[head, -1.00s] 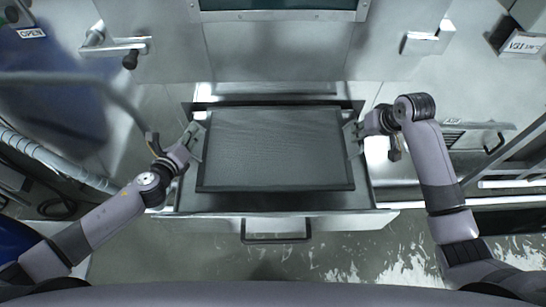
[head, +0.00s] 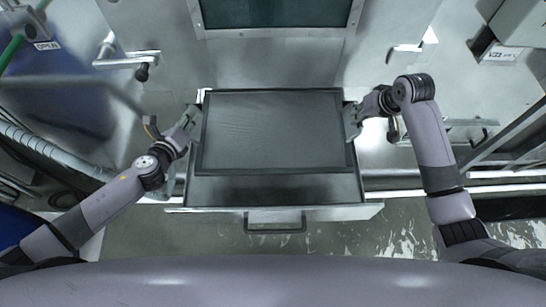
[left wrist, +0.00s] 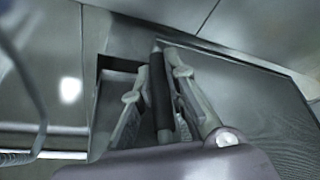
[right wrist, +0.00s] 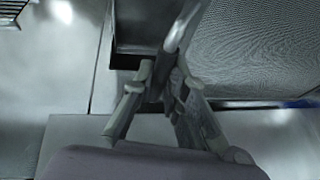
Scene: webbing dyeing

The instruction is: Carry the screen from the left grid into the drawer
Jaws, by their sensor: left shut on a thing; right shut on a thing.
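The screen (head: 273,132), a dark-framed rectangle with grey mesh, is held level over the open drawer (head: 230,190) in the head view. My left gripper (head: 197,122) is shut on its left edge; in the left wrist view the fingers (left wrist: 158,95) clasp the dark frame bar. My right gripper (head: 350,120) is shut on its right edge; the right wrist view shows the fingers (right wrist: 165,90) on the frame beside the mesh (right wrist: 255,45). The screen covers most of the drawer's inside. Its height above the drawer floor cannot be told.
The drawer's handle (head: 274,222) is at its front, nearest me. A steel cabinet face with a dark window (head: 275,12) is behind. Door handles stick out at left (head: 128,62) and right (head: 403,53). A ribbed hose (head: 45,148) runs at the far left.

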